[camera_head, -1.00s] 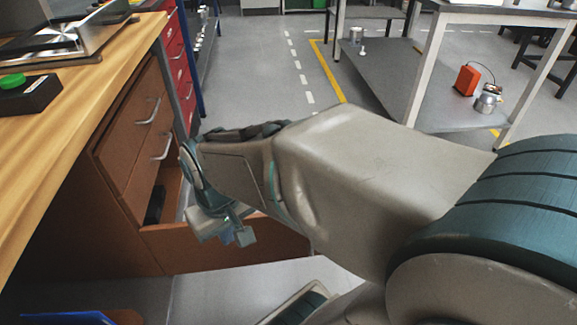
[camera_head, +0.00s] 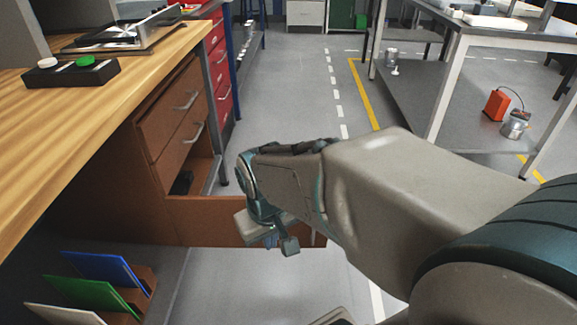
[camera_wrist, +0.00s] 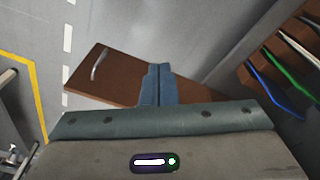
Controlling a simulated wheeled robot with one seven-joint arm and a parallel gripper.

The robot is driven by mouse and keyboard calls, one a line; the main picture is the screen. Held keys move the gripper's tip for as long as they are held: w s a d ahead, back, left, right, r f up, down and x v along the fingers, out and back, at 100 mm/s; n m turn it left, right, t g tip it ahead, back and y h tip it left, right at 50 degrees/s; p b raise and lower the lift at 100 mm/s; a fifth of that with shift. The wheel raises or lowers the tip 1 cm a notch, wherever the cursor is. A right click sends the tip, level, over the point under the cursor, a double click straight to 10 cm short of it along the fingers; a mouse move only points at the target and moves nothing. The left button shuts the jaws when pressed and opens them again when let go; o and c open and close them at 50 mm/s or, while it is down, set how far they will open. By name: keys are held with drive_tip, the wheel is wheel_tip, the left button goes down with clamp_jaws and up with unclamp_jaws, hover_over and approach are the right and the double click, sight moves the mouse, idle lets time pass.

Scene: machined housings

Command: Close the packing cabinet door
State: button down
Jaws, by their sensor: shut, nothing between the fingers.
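The packing cabinet (camera_head: 160,150) is the brown wooden unit under the workbench, with two drawers above an open lower compartment. Its brown door (camera_head: 212,222) stands open, sticking out to the right from the cabinet. In the wrist view the door (camera_wrist: 122,80) shows with a pale handle (camera_wrist: 99,64) near its far left end. My gripper (camera_head: 268,240) overlaps the outer part of the door in the head view. In the wrist view its blue fingers (camera_wrist: 157,70) are together and empty, in front of the panel. I cannot tell whether they touch it.
A rack with blue, green and white folders (camera_head: 95,290) stands at lower left, beside the door's near side. The wooden bench top (camera_head: 150,75) overhangs the cabinet. A red drawer unit (camera_head: 220,70) stands beyond. Floor to the right is clear up to a grey table (camera_head: 450,90).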

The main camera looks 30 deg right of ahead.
drive_tip(key=w+d+f+n+t+h+p, duration=0.1)
drive_tip(key=w+d+f+n+h+p, duration=0.15)
drive_tip(key=d, duration=0.75)
drive_tip(key=w+d+f+n+t+h+p, duration=0.1)
drive_tip(key=w+d+n+p, duration=0.25)
drive_tip(key=d, duration=0.75)
drive_tip(key=s+d+f+n+t+y+p, duration=0.4)
drive_tip(key=f+n+y+p, duration=0.1)
drive_tip(key=f+p, duration=0.1)
drive_tip(key=w+f+b, duration=0.5)
drive_tip(key=w+f, duration=0.2)
drive_tip(key=w, duration=0.2)
drive_tip(key=shift+w+d+f, duration=0.3)
drive_tip(key=shift+d+f, duration=0.05)
drive_tip(key=shift+d, duration=0.1)
